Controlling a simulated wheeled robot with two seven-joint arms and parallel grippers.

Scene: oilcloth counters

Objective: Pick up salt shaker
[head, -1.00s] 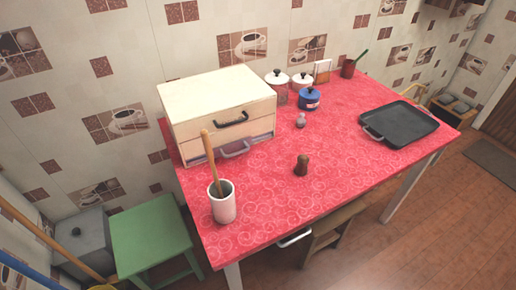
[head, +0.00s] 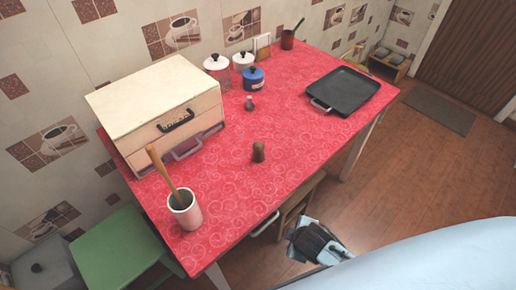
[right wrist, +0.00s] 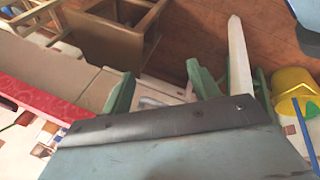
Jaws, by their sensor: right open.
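A small shaker (head: 249,104) with a greyish top, which looks like the salt shaker, stands upright on the red table (head: 300,145) in the head view, in front of the blue pot. A brown wooden shaker or mill (head: 258,152) stands nearer the table's front edge. My right gripper (head: 318,243) is open and empty, out in front of the table's front edge and apart from both. Neither shaker shows in the right wrist view. My left gripper is not in view.
A white drawer box (head: 155,100) and a cup with a wooden pestle (head: 185,212) stand at the table's left. White-lidded jars (head: 243,62) and a blue pot (head: 254,80) stand behind the shaker. A black griddle (head: 343,90) lies at the right. The cloth between is clear.

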